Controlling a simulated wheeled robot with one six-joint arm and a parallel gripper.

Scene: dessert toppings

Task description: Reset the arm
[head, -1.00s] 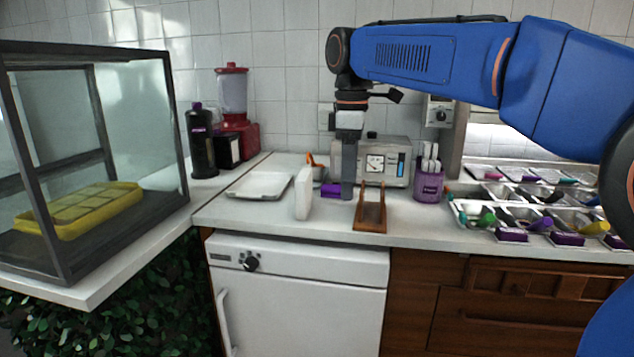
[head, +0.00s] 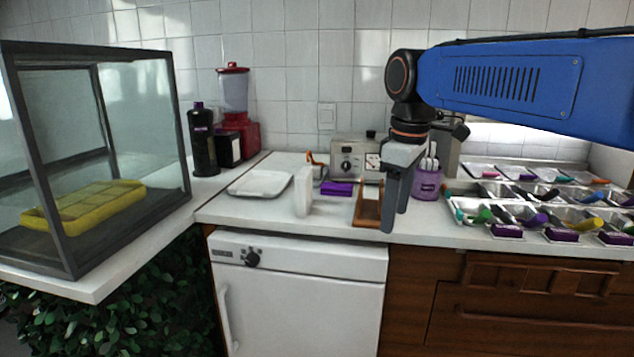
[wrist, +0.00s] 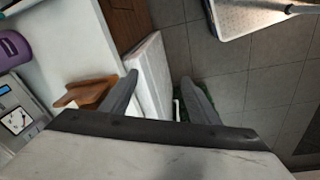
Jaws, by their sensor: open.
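My gripper (head: 394,208) hangs from my blue arm, fingers pointing down, in front of the right side of the wooden stand (head: 367,212) in the head view. In the wrist view my gripper (wrist: 160,88) shows its two grey fingers apart with nothing between them. Below the fingers lie the counter's front edge and the tiled floor (wrist: 205,60). The wooden stand also shows to the left of the fingers in the wrist view (wrist: 88,92).
A white tray (head: 258,184), a white upright block (head: 303,195) and a purple box (head: 337,188) are on the counter. A purple cup (head: 427,185) stands behind my gripper. Topping trays (head: 470,210) fill the right. A glass case (head: 178,130) stands left.

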